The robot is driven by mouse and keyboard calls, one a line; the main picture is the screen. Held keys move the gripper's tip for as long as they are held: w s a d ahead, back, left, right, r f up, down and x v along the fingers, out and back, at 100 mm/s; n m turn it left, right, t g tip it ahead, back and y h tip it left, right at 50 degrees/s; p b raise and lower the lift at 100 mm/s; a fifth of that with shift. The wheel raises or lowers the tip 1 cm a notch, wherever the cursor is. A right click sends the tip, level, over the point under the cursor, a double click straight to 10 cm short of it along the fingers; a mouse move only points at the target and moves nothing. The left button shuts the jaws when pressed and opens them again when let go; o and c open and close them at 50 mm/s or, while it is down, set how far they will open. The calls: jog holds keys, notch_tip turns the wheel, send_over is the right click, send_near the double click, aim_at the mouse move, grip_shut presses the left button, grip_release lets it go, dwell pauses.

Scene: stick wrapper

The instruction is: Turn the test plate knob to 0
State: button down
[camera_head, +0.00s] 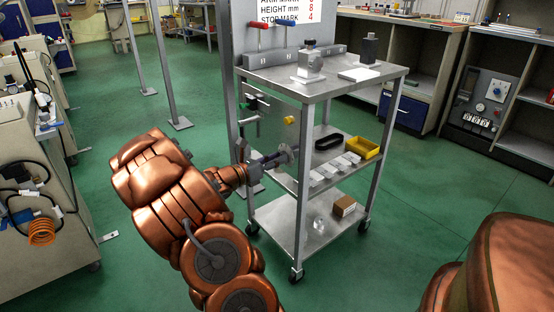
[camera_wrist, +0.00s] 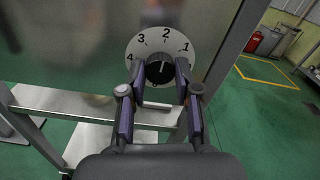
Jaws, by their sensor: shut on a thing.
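The test plate knob (camera_wrist: 160,70) is black and sits in the middle of a round white dial (camera_wrist: 147,46) on a grey metal plate (camera_wrist: 100,60), in the wrist view. The numbers 1, 2, 3 and 4 show around the top of the dial; a 6 appears at the bottom, and the lower right numbers are hidden by a finger. A pale line on the knob points roughly upward; its exact reading is hard to tell. My gripper (camera_wrist: 161,73) has one finger on each side of the knob and is shut on it. In the head view my gripper (camera_head: 284,156) is beside the cart; the knob is hidden.
A cardboard box (camera_head: 344,206) is on the bottom shelf. A yellow knob (camera_head: 289,120) shows beside the cart. Green floor surrounds it.

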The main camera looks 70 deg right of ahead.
jog(key=shift+m, duration=0.3)
jog(key=shift+s+a+f+m+b, duration=0.1)
jog(key=shift+m+b, duration=2.25)
jog(key=shift+m, duration=1.9)
jog(key=shift+s+f+m+b, duration=0.1)
jog(key=shift+m+b, duration=2.25)
jog(key=shift+m, duration=1.9)
jog(key=shift+r, duration=0.1)
jog(key=c, duration=0.8)
grip_release()
jog(key=shift+w, duration=0.1)
jog(key=shift+w+a, duration=0.1)
